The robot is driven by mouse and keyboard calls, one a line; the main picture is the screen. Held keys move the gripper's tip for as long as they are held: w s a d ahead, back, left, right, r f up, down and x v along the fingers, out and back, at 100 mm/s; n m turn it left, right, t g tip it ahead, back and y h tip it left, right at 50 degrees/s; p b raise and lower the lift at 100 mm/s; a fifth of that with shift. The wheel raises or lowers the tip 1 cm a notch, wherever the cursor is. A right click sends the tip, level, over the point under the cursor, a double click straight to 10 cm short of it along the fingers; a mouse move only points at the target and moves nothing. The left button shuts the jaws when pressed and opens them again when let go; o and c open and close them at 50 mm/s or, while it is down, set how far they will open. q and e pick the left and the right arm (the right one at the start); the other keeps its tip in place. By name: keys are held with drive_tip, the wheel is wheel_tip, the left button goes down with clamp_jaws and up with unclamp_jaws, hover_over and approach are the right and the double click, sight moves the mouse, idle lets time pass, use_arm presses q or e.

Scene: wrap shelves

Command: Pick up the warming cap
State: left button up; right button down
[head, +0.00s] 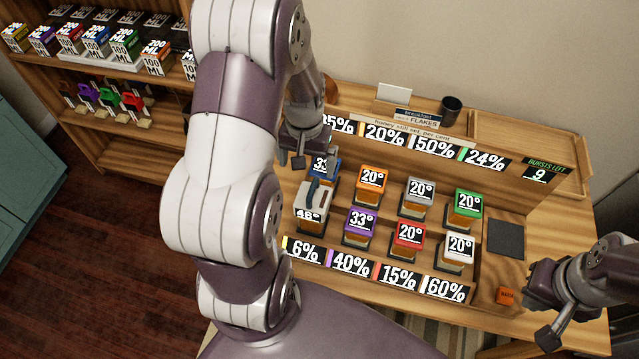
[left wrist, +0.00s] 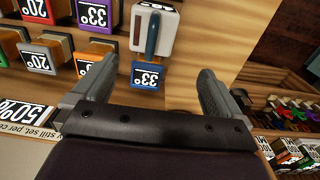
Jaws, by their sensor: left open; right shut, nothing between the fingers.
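The warming cap (head: 316,193) is a pale block with a blue-grey handle, sitting on a jar at the left end of the front row, above a 48° label. It also shows in the left wrist view (left wrist: 165,32), at the top centre with its handle upright in the picture. My left gripper (head: 300,162) is open and empty beside the cap, above the back-left jar with the blue 33° lid (left wrist: 147,76). In the left wrist view that lid lies between the fingers and the cap just beyond. My right gripper (head: 545,312) is shut and empty at the lower right.
Several jars with coloured lids, such as orange (head: 372,178) and purple (head: 361,221), stand close by in two rows. A dark square pad (head: 505,238) and an orange block (head: 506,296) lie at the right. A dark cup (head: 451,109) stands behind. A stocked shelf (head: 115,140) is at the left.

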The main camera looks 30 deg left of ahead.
sight(315, 186)
use_arm(q)
drive_tip(key=f, duration=0.2)
drive_tip(key=d+f, duration=0.1)
drive_tip(key=f, duration=0.1)
drive_tip(key=d+f+p, duration=0.1)
drive_tip(key=f, duration=0.2)
drive_tip(key=f+p, duration=0.1)
drive_tip(key=f, duration=0.3)
drive_tip(key=shift+s+a+f+p, duration=0.2)
drive_tip(key=shift+s+a+p, duration=0.05)
drive_tip(key=shift+p, duration=0.15)
drive_tip(key=shift+w+d+f, duration=0.15)
drive_tip(key=shift+f, duration=0.15)
drive_tip(key=c, duration=1.3)
use_arm(e)
drive_tip(key=shift+w+d+r, duration=0.1)
drive_tip(key=shift+d+r, duration=0.25)
drive_tip(key=shift+r, duration=0.3)
drive_tip(key=shift+d+r, duration=0.3)
drive_tip(key=shift+r, duration=0.3)
use_arm(q)
drive_tip(key=shift+r, duration=0.1)
